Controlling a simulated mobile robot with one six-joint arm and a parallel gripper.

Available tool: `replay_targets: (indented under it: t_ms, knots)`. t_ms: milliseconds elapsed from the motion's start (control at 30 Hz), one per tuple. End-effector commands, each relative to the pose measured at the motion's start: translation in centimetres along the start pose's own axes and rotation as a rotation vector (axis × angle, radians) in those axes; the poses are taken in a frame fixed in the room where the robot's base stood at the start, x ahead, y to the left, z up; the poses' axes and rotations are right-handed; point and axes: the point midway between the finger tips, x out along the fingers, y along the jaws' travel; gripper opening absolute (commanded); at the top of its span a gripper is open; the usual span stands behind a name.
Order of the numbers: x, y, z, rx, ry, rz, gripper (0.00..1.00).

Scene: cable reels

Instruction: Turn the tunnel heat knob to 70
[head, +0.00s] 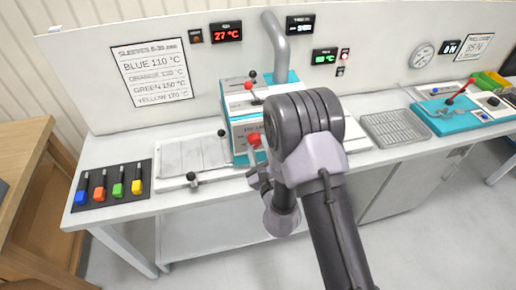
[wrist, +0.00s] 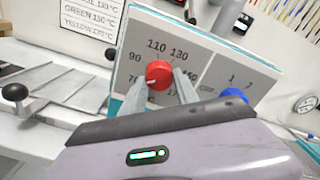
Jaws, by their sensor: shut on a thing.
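The red tunnel heat knob (wrist: 158,72) sits on the grey front panel (wrist: 205,55) of the teal-edged machine. Numbers from 70 at lower left, over 110 and 130 at the top, ring it. A small white mark on the knob points to the lower left, toward the 70. My gripper (wrist: 160,78) has one finger on each side of the knob and is shut on it. The fingers hide part of the scale at lower right. In the head view, my wrist covers much of the machine (head: 243,128).
A blue knob (wrist: 234,96) sits right of the red one, close to my gripper. A black-ball lever (wrist: 15,92) stands at left. Colored-handled tools (head: 110,184) lie at the bench's left end. A grey tray (head: 394,128) lies right of the machine.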

Motion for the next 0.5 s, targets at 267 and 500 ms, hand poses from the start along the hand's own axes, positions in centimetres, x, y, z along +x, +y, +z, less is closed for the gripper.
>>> replay_targets:
  t_ms: [267,500]
  knots:
    - [0.12,-0.19,0.19,-0.044,-0.005,-0.005,0.00]
    - [0.12,-0.20,0.20,-0.047,-0.004,-0.005,0.00]
